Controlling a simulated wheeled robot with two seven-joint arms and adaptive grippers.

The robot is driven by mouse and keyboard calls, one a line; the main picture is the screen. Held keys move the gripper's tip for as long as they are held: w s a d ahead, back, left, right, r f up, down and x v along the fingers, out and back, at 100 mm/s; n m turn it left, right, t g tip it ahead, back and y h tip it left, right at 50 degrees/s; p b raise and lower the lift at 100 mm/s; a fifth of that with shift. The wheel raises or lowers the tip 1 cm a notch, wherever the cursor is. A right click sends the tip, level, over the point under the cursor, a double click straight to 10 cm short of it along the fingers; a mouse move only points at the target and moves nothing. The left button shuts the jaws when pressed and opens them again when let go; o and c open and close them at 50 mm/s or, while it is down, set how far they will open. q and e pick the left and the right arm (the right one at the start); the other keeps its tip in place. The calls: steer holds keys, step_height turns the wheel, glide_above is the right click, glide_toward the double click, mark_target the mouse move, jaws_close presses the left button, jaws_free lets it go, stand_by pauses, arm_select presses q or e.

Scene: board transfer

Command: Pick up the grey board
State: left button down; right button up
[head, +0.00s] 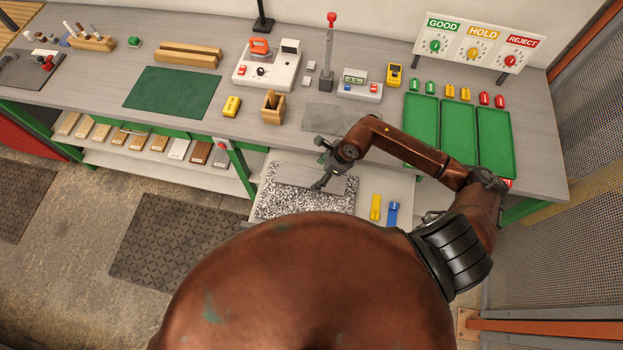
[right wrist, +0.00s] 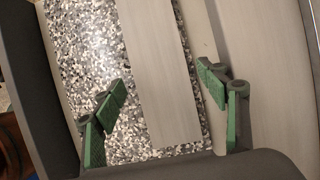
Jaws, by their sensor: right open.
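The grey board (head: 300,178), long and flat, lies on a black-and-white speckled mat (head: 285,208) on a light surface in front of the bench. In the right wrist view the board (right wrist: 152,55) runs lengthwise between my green-padded fingers. My right gripper (head: 319,166) is over the board's right part, jaws open. The right wrist view shows the open fingers (right wrist: 165,95) on either side of the board, with a gap at each side. I cannot tell its exact height over the mat. My left gripper is not in view.
A yellow piece (head: 375,207) and a blue piece (head: 393,213) lie right of the mat. Behind, the bench holds a wooden block (head: 272,107), a grey plate (head: 325,117), a small meter (head: 360,88) and green trays (head: 495,140).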

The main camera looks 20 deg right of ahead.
mark_target(312, 178)
steer(key=shift+p+x, duration=0.3)
steer(key=shift+x, duration=2.05)
steer(key=shift+a, duration=0.15)
steer(key=shift+c, duration=0.6)
steer(key=c, duration=1)
